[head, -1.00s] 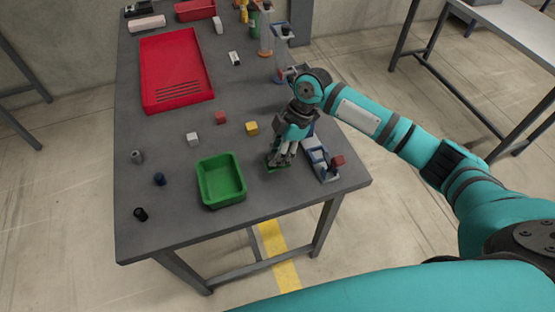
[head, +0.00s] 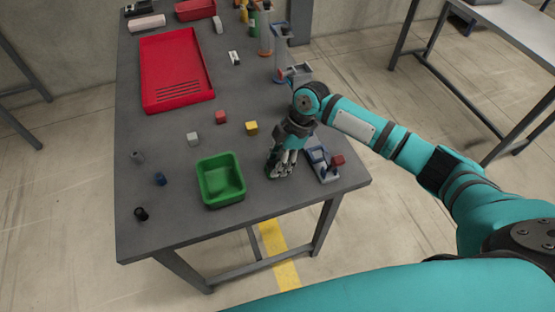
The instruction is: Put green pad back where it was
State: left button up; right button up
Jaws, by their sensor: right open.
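My right gripper (head: 281,174) is open and low over the table, just right of the green bin (head: 221,180). I cannot make out the green pad clearly now; it may be hidden under or behind the gripper. My left gripper is not in view.
A grey and blue fixture (head: 321,158) with a red block (head: 337,160) stands close to the right of the gripper, near the table edge. A yellow cube (head: 251,128), a red cube (head: 221,117) and a pale cube (head: 193,139) lie behind. A red tray (head: 176,70) is farther back.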

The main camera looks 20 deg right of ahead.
jog(key=b+v, duration=0.2)
jog(key=v, duration=1)
jog(key=shift+s, duration=0.1)
